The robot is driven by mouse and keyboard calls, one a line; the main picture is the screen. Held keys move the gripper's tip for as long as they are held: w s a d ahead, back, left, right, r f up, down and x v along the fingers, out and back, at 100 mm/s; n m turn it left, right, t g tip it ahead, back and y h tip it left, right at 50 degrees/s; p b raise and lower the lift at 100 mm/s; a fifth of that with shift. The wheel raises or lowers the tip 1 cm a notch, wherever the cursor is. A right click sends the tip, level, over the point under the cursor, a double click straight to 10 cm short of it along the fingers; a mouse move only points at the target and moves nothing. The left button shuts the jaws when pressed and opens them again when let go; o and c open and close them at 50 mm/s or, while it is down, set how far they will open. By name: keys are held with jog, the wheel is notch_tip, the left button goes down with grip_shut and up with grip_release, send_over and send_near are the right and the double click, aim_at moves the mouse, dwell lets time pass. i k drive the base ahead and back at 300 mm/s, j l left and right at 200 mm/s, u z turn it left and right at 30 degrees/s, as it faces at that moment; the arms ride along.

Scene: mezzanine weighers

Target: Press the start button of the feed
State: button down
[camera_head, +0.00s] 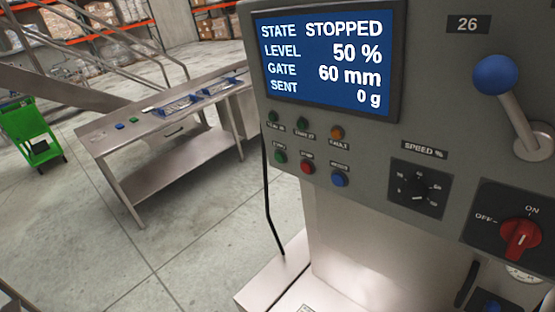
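The feed's grey control panel (440,120) fills the right half of the view. Its screen (325,62) reads STATE STOPPED, LEVEL 50 %, GATE 60 mm, SENT 0 g. Below the screen is a row of small lamps, the right one an orange lamp (337,132). Under them sit a green button (280,156), a red button (307,167) and a blue button (340,179), left to right. Their small labels are too blurred to read surely; the green one is likely start. My gripper does not show.
A speed knob (418,188), a red ON/OFF switch (520,238) and a blue-balled lever (494,75) are on the panel's right. A steel table (180,172) with blue trays stands behind left, near a green cart (30,130). Floor between them is clear.

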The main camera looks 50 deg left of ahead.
aim_at(279, 156)
jog(key=j+u, duration=0.15)
jog(key=j, duration=0.4)
jog(key=i+j+u, duration=0.1)
jog(key=j, duration=0.45)
jog(key=i+j+u, duration=0.15)
jog(key=j, duration=0.35)
jog(key=i+j+u, duration=0.15)
jog(key=j, duration=0.4)
jog(key=i, duration=0.4)
